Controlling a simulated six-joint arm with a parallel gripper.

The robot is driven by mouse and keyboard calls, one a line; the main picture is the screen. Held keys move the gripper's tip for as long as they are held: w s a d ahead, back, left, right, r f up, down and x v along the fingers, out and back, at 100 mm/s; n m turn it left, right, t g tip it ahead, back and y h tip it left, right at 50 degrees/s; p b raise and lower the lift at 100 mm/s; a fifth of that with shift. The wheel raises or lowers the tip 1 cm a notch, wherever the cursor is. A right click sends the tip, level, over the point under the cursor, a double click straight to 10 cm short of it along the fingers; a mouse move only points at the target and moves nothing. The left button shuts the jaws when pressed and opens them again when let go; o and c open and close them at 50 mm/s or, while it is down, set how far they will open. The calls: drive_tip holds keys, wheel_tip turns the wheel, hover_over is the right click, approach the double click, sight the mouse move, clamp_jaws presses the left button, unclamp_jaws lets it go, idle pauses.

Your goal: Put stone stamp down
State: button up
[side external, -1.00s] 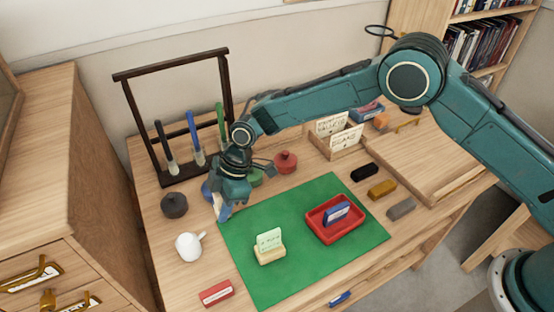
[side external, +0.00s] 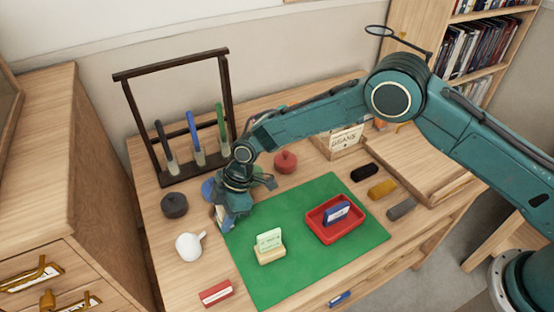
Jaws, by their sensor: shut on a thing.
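My gripper (side external: 227,221) is at the left corner of the green mat (side external: 298,272), pointing down close to the table top. It is shut on a small pale piece, the stone stamp (side external: 219,213), which is mostly hidden by the fingers. I cannot tell whether the stamp touches the surface. A red tray (side external: 322,236) with a blue-and-white block (side external: 337,213) in it sits on the mat's right part. A pale wooden holder (side external: 269,256) with a light green card stands on the mat's near left part.
A white jug (side external: 188,246) and a dark round pot (side external: 174,205) stand left of my gripper. A blue round pot (side external: 208,188) is close behind it. A dark rack (side external: 167,121) with brushes stands farther back. A red lidded pot (side external: 285,161) is behind the mat.

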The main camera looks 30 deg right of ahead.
drive_tip(key=o, duration=1.1)
drive_tip(key=shift+f, duration=0.1)
drive_tip(key=shift+c, duration=0.2)
drive_tip(key=v, duration=1.2)
drive_tip(key=shift+d+r, duration=0.1)
drive_tip(key=shift+r, duration=0.15)
